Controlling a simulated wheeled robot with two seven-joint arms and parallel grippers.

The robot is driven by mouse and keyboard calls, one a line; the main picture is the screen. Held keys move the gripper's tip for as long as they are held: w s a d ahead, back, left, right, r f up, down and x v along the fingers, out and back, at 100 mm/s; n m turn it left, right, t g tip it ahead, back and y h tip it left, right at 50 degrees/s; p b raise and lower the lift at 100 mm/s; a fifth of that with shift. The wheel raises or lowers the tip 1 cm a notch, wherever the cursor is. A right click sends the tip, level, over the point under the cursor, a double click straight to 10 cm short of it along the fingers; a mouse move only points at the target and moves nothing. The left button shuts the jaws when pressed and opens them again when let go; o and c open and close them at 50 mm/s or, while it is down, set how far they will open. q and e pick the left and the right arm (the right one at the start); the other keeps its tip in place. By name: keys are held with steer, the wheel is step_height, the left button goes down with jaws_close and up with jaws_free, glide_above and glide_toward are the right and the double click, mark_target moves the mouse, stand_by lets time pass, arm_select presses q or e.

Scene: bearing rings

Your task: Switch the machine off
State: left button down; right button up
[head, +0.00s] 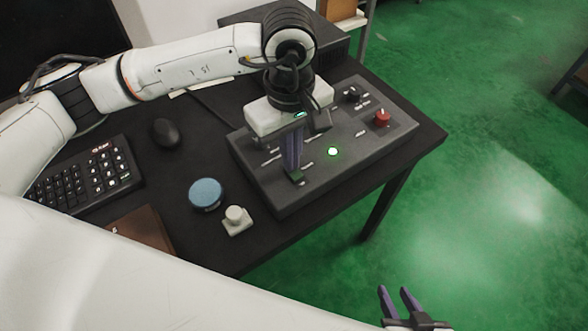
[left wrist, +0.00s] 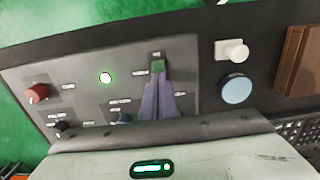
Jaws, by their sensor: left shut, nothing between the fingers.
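The machine's grey control panel (head: 360,157) lies on the dark table, with a lit green lamp (head: 332,151), a red knob (head: 382,117) and a black knob (head: 352,94). A green switch (head: 295,177) sits near its front left corner. My left gripper (head: 292,168) points down at this switch, shut and empty, its purple fingertips right by it. In the left wrist view the fingertips (left wrist: 158,82) lie just at the green switch (left wrist: 157,65); I cannot tell whether they touch. My right gripper (head: 399,292) is open and empty over the green floor.
A blue round piece (head: 206,193) and a white knob on a square base (head: 236,218) stand left of the panel. A mouse (head: 165,133), keyboard (head: 88,178) and brown flat item (head: 142,231) lie further left. A dark box (head: 330,48) stands behind.

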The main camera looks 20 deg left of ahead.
arm_select(q)
steer(key=shift+f, duration=0.3)
steer(key=shift+r, duration=0.1)
step_height(320, 180, up, 7)
steer(key=p, duration=0.2)
steer(key=shift+p, duration=0.35)
stand_by(0.3)
stand_by(0.4)
